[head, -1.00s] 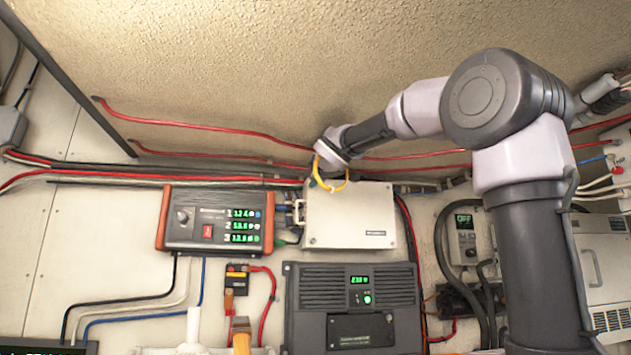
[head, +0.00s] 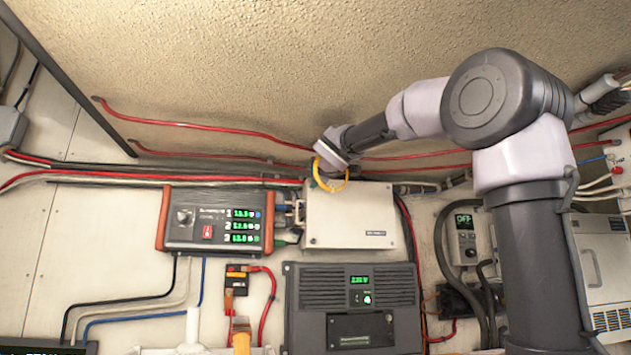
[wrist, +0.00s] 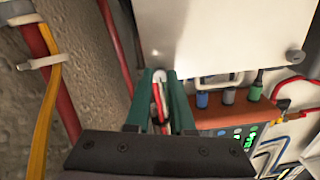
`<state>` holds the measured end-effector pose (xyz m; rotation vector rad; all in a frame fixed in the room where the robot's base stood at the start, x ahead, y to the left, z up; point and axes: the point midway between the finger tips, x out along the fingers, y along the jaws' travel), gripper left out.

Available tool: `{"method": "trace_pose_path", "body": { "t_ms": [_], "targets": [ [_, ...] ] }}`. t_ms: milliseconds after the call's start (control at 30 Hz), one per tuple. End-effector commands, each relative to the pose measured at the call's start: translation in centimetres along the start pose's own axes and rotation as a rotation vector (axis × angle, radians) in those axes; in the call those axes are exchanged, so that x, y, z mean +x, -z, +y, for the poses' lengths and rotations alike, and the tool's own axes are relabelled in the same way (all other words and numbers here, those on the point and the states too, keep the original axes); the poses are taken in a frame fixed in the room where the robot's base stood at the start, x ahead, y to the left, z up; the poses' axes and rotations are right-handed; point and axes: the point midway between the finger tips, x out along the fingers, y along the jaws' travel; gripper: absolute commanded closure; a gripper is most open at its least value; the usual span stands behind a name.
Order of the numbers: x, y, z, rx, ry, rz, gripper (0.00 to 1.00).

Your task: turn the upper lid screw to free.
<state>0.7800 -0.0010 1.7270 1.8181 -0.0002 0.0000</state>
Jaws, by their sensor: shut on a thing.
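The pale grey box lid (head: 350,212) is on the wall panel, and its plate fills the upper right of the wrist view (wrist: 225,30). My gripper (head: 322,180) is at the lid's upper left corner in the head view. In the wrist view its two green fingers (wrist: 160,82) are closed around a small pale, rounded head, the upper lid screw (wrist: 158,76), at the lid's edge. The fingers hide most of the screw. A second, dark lid screw (wrist: 296,55) sits at another corner of the lid, apart from the gripper.
An orange-sided unit with green displays (head: 215,220) is left of the lid, with plugs (wrist: 228,96) close to my fingers. A black unit (head: 350,305) is below. Red cables (head: 210,128) run along the wall behind. A yellow loop (head: 330,185) hangs by my wrist.

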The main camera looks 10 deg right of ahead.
Motion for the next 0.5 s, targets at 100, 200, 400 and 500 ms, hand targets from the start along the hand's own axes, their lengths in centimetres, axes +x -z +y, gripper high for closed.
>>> {"method": "trace_pose_path", "body": {
  "t_ms": [100,200,400,500],
  "targets": [
    [0.02,0.04,-0.08,0.000,0.001,0.001,0.48],
    [0.01,0.03,-0.06,0.000,0.001,0.001,0.48],
    [-0.05,0.02,-0.02,0.000,0.000,0.000,0.48],
    [-0.68,0.05,0.08,0.000,-0.001,0.001,0.48]
  ]
}}
